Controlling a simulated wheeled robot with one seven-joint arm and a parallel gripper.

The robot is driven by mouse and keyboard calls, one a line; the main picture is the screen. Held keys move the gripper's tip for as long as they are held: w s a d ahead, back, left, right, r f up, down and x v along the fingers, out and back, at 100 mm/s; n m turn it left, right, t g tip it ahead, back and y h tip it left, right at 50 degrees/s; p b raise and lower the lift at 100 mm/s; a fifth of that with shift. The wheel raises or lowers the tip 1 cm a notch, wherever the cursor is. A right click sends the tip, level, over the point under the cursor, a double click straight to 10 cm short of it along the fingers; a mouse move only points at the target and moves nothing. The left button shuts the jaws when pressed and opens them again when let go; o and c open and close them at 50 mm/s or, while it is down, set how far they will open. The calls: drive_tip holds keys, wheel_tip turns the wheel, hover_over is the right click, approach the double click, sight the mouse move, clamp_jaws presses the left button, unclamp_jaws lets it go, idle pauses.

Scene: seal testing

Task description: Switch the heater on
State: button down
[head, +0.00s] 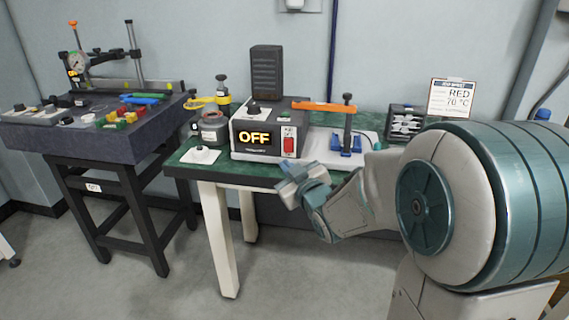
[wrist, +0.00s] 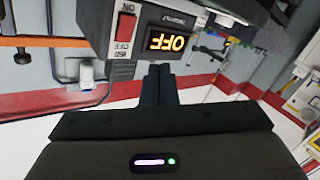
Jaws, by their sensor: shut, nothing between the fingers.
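My gripper (head: 287,174) is in front of the table's front edge, below the switch. In the wrist view my gripper's fingers (wrist: 158,72) are together, empty, pointing toward the heater's front and apart from the switch.
An orange-armed stand with a blue clamp (head: 345,144) is right of the heater. A round pot (head: 210,130) and a white pad (head: 200,155) are at left. Another bench (head: 95,145) stands farther left. Floor in front is clear.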

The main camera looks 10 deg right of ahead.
drive_tip(key=shift+w+a+f+n+t+y+b, duration=0.1)
drive_tip(key=shift+a+f+n+t+y+b, duration=0.35)
drive_tip(key=shift+y+b, duration=0.3)
drive_tip(key=shift+w+a+f+n+t+y+b, duration=0.1)
drive_tip(key=shift+a+f+n+t+y+b, duration=0.1)
drive_tip(key=shift+f+n+t+y+b, duration=0.35)
drive_tip(key=shift+r, duration=0.2)
approach(288, 145)
drive_tip(key=shift+w+a, duration=2.05)
drive_tip(key=shift+w, duration=0.3)
drive_tip(key=shift+w+d+b, duration=0.15)
drive_tip(key=shift+w+b, duration=0.2)
drive_tip(key=shift+b, duration=0.05)
drive_tip(key=shift+w+d+f, duration=0.1)
drive_tip(key=shift+w, duration=0.2)
drive_tip(key=shift+s, duration=0.15)
